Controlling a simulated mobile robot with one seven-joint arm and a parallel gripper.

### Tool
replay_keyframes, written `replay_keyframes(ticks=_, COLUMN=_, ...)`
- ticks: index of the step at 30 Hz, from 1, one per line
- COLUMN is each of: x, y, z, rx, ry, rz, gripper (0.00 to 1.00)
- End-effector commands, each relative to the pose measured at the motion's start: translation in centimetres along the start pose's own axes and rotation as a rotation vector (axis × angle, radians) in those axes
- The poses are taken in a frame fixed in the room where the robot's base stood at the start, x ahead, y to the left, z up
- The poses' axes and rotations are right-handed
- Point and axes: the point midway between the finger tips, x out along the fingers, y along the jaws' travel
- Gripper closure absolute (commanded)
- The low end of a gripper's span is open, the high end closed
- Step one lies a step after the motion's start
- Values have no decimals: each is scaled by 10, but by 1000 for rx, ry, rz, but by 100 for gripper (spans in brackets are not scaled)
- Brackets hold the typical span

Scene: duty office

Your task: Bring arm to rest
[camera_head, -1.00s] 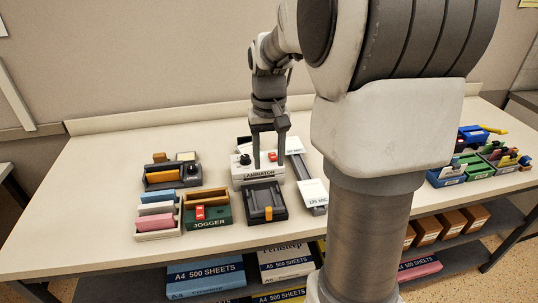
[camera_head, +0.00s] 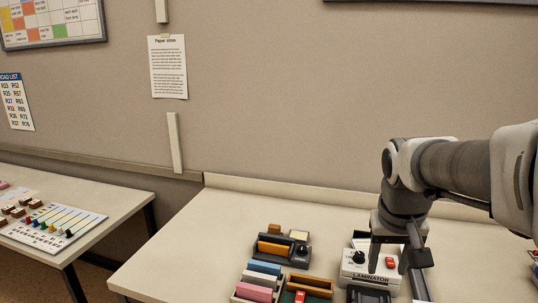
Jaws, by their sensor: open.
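My arm comes in from the right edge and bends down at a grey and white wrist over the table (camera_head: 190,238). My gripper (camera_head: 389,264) points down with its two dark fingers apart and nothing seen between them. It is in front of or over the white laminator (camera_head: 357,270), which has a black knob and a red switch. The fingers partly cover the laminator, and I cannot tell whether they touch it.
Left of the laminator are a dark device with an orange bar (camera_head: 273,247), a rack of coloured blocks (camera_head: 262,279) and the green jogger (camera_head: 290,297), cut off below. A second table (camera_head: 110,188) stands at the left with a board (camera_head: 55,226). The table's back left is clear.

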Motion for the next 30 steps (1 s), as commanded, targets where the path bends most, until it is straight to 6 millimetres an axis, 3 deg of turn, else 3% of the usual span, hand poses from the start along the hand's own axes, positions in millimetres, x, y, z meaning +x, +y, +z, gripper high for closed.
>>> replay_keyframes(ticks=6, x=-32, y=-18, z=43, rx=-58, ry=153, rz=-22, gripper=48)
replay_keyframes(ticks=15, x=-45, y=-45, z=109, rx=-142, ry=234, rz=-125, gripper=48)
replay_keyframes(ticks=21, x=-45, y=-51, z=125, rx=-164, ry=246, rz=-155, gripper=48)
replay_keyframes(ticks=30, x=-44, y=-52, z=126, rx=-165, ry=246, rz=-156, gripper=48)
